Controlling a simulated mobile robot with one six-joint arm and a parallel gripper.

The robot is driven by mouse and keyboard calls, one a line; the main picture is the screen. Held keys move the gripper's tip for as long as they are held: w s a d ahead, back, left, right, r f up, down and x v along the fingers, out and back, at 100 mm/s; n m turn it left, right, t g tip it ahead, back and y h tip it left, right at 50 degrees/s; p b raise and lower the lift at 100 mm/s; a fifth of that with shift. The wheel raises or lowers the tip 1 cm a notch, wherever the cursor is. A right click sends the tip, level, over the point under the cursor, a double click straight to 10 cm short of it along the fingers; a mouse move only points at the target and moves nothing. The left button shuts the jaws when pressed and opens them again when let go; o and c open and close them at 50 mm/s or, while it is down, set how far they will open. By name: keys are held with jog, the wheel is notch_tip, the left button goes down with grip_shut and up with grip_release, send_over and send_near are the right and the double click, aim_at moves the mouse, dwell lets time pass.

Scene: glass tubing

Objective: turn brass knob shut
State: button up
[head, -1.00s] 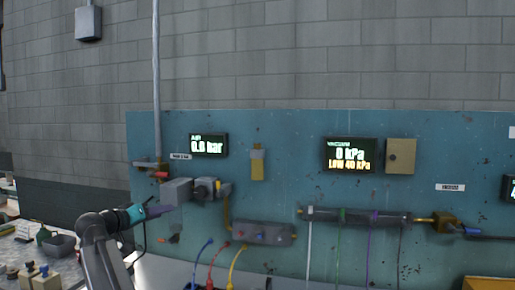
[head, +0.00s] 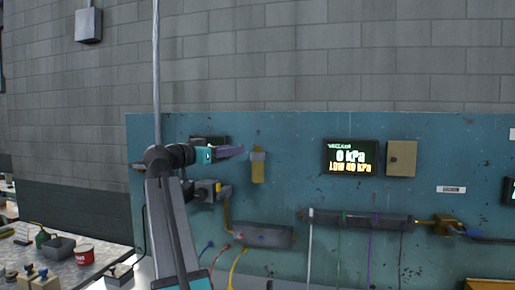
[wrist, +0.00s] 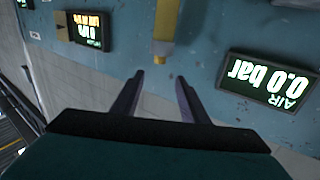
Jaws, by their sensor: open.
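My gripper (head: 240,152) is in front of the blue panel, at the left edge of a yellow-brass fitting (head: 258,170) with a grey band. In the wrist view my two fingers (wrist: 160,78) are apart with nothing between them. The same fitting (wrist: 163,35) hangs just beyond the fingertips, with a gap of bare panel showing. A grey regulator (head: 205,190) with a small brass-coloured end (head: 225,190) is below my gripper, partly behind my arm. Another brass fitting (head: 445,222) is at the right. I cannot tell which brass part is the knob.
The air display (wrist: 275,82) reads 0.0 bar, upside down in the wrist view; my arm partly covers it in the head view. The vacuum display (head: 350,156) reads 0 kPa, LOW 40 kPa. A grey manifold (head: 263,235) with coloured hoses is below.

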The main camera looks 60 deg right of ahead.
aim_at(258, 149)
jog(key=shift+d, duration=0.1)
jog(key=p+x, duration=0.3)
jog(key=x, duration=1)
jog(key=shift+d, duration=0.3)
